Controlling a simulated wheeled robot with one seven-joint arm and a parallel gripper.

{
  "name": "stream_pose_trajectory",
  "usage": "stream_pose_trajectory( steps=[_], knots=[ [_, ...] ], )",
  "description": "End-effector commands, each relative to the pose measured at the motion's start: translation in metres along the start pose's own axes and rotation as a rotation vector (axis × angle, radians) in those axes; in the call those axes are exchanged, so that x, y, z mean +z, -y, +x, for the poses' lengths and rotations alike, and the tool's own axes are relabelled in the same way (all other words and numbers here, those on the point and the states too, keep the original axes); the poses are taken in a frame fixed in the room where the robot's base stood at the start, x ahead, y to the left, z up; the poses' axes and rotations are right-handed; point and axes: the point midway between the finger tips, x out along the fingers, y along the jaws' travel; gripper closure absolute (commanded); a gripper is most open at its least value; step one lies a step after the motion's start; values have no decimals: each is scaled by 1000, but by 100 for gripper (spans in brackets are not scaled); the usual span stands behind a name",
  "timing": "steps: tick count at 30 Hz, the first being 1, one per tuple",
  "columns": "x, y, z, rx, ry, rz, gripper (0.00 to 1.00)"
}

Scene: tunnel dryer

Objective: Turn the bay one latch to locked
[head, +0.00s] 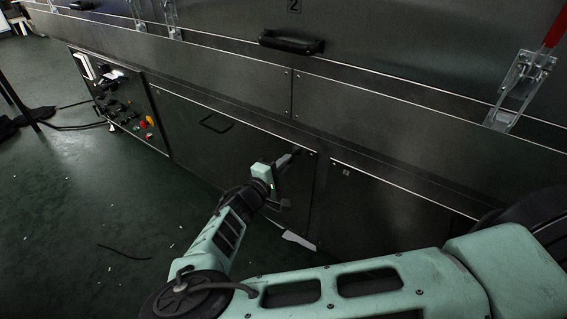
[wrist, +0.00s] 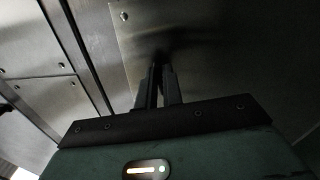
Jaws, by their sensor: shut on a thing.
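My gripper (head: 292,158) is at the upper right corner of a dark lower panel door (head: 190,135) on the dryer's side. In the wrist view its two fingers (wrist: 159,85) are close together and point at the metal panel. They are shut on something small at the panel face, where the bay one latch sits. The latch itself is hidden by the fingers and dark shadow, so its angle cannot be told.
The door has a dark pull handle (head: 216,122). A control panel (head: 117,98) with knobs and buttons is at left. A red-handled toggle clamp (head: 522,85) is at upper right. A dark handle (head: 291,42) is above. The green floor (head: 90,220) at left is mostly clear.

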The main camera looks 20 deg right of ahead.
Motion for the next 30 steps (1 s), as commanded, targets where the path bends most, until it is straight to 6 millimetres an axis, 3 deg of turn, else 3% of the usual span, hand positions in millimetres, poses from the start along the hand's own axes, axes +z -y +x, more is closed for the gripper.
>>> stream_pose_trajectory(
  steps=[12, 27, 30],
  knots=[
    [0, 2, 0, -1, 0, 166, 100],
    [0, 2, 0, -2, 0, 184, 100],
    [0, 2, 0, -2, 0, 184, 70]
  ],
)
